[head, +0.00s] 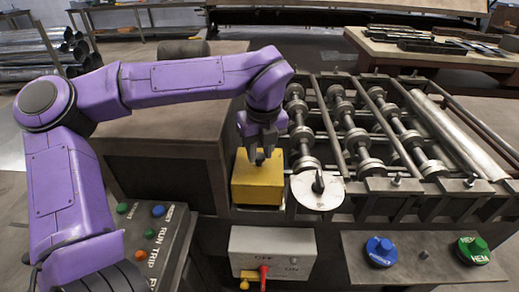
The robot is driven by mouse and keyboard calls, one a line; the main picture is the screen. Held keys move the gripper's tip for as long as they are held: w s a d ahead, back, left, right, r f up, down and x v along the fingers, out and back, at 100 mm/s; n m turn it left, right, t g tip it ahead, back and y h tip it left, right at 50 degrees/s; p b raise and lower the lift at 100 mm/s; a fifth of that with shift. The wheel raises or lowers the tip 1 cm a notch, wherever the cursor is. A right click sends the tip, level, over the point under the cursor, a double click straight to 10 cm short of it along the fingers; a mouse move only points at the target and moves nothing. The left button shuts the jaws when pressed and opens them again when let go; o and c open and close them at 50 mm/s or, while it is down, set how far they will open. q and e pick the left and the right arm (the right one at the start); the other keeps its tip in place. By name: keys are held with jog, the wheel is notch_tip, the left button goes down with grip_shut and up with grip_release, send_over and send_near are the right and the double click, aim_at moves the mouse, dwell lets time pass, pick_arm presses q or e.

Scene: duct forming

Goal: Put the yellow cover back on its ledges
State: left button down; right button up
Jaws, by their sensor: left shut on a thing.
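The yellow cover (257,190) is a box-shaped piece between the brown bench top and the roller machine. My left gripper (258,158) points down over its top and is shut on the dark knob in the middle of the cover. The cover looks about level. The ledges are hidden under or behind it, and I cannot tell whether it touches them. My right gripper is out of the picture.
The roller machine (355,130) with its shafts and round disc (318,190) stands close right of the cover. A switch box (271,255) with a red lever is below. Button panels (150,240) and (424,257) flank it. The bench top (175,130) is clear beneath my arm.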

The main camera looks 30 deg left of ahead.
pick_arm(q)
jog(key=shift+f, duration=0.1)
jog(key=shift+f+b, duration=0.55)
jog(key=shift+b, duration=0.05)
jog(key=shift+c, duration=1.6)
grip_release()
notch_tip(320, 180, up, 9)
jog(key=p, duration=0.6)
jog(key=shift+p, duration=0.4)
